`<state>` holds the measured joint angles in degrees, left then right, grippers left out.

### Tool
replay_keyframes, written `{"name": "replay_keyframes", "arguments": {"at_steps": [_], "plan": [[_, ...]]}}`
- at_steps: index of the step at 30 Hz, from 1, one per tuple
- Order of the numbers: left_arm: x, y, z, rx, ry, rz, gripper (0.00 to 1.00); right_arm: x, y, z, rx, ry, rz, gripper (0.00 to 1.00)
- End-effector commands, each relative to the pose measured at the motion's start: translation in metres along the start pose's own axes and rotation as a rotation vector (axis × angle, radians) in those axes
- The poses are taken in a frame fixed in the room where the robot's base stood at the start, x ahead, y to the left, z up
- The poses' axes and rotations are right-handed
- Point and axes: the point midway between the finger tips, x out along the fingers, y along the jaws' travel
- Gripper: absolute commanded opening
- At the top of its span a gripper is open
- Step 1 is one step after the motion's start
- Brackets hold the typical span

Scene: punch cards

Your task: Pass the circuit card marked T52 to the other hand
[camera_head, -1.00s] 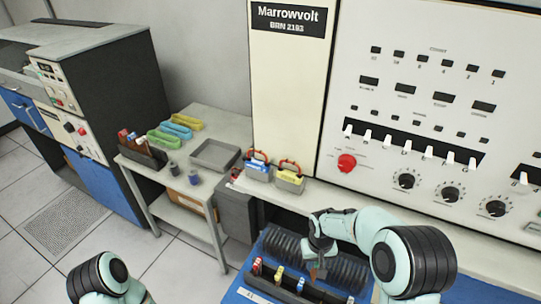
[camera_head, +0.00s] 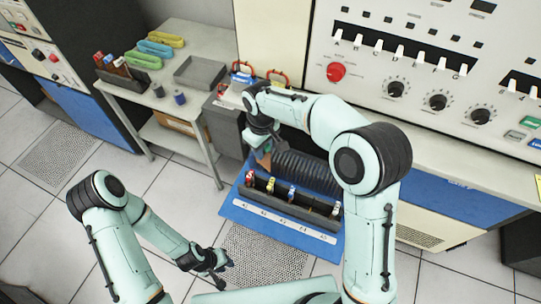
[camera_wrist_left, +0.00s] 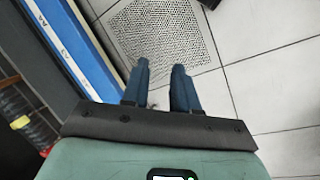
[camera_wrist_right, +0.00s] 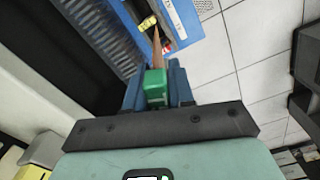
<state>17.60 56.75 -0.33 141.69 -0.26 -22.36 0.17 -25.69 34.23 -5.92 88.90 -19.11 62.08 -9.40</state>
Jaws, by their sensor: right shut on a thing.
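My right gripper (camera_head: 262,143) is shut on a circuit card. In the right wrist view the card's green end (camera_wrist_right: 155,88) is between the fingers and its narrow brown board (camera_wrist_right: 157,50) points away from them. In the head view the brown board (camera_head: 264,160) hangs below the gripper, above the left end of the card rack. No T52 mark is readable. My left gripper (camera_head: 224,268) is low, in front of the blue board's lower left. The left wrist view shows its fingers (camera_wrist_left: 160,88) apart with nothing between them.
A dark rack (camera_head: 312,205) with several coloured-end cards stands on a blue labelled board (camera_head: 243,216), beside a dark ribbed part (camera_head: 315,168). A side table (camera_head: 205,47) holds a grey tray (camera_head: 200,72) and coloured trays. The control panel is behind. Floor is open at left.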

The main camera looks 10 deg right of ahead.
Motion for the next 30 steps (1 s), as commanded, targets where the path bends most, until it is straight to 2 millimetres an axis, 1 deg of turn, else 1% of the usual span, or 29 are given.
{"name": "replay_keyframes", "arguments": {"at_steps": [1,2,3,4,5,8,9,11,12,14,15,17,18,19,21,24,27,30], "plan": [[-0.001,0.002,-0.005,0.018,0.019,0.007,0.46,-0.001,-0.001,-0.002,-0.008,0.001,0.001,0.00],[-0.003,0.004,-0.010,0.037,0.037,0.014,0.55,-0.002,-0.001,-0.002,-0.010,0.001,0.001,0.00],[-0.005,0.009,-0.018,0.070,0.069,0.027,0.68,-0.002,-0.001,-0.002,-0.011,0.001,0.001,0.00],[-0.008,0.013,-0.026,0.102,0.102,0.039,0.77,-0.002,-0.001,-0.002,-0.011,0.001,0.001,0.00],[-0.012,0.018,-0.036,0.140,0.139,0.054,0.77,-0.002,-0.001,-0.002,-0.011,0.001,0.001,0.00],[-0.031,0.045,-0.072,0.304,0.301,0.123,0.77,-0.002,-0.001,-0.002,-0.010,0.001,0.001,0.00],[-0.042,0.059,-0.087,0.379,0.376,0.157,0.77,-0.002,-0.001,-0.002,-0.009,0.001,0.001,0.00],[-0.062,0.083,-0.107,0.494,0.493,0.212,0.77,-0.002,-0.001,-0.002,-0.009,0.001,0.001,0.00],[-0.076,0.099,-0.118,0.567,0.569,0.250,0.77,-0.002,-0.001,-0.002,-0.009,0.001,0.001,0.00],[-0.100,0.122,-0.130,0.675,0.682,0.309,0.77,-0.002,-0.001,-0.002,-0.008,0.001,0.001,0.00],[-0.116,0.139,-0.136,0.744,0.753,0.349,0.77,-0.002,-0.001,-0.002,-0.008,0.001,0.001,0.00],[-0.141,0.161,-0.140,0.841,0.856,0.411,0.77,-0.002,-0.001,-0.002,-0.008,0.001,0.001,0.00],[-0.156,0.175,-0.141,0.900,0.918,0.450,0.77,-0.002,-0.001,-0.002,-0.008,0.001,0.001,0.00],[-0.168,0.184,-0.140,0.943,0.962,0.479,0.77,-0.002,-0.001,-0.002,-0.008,0.001,0.000,0.00],[-0.192,0.202,-0.136,1.025,1.051,0.542,0.77,-0.002,-0.001,-0.002,-0.008,0.001,0.000,0.00],[-0.219,0.221,-0.129,1.116,1.148,0.616,0.77,-0.001,-0.001,-0.001,-0.007,0.001,0.000,0.00],[-0.235,0.231,-0.122,1.171,1.205,0.666,0.77,-0.001,-0.001,-0.001,-0.007,0.001,0.000,0.00],[-0.242,0.238,-0.118,1.198,1.232,0.691,0.77,-0.001,-0.001,-0.001,-0.007,0.001,0.000,0.00]]}}
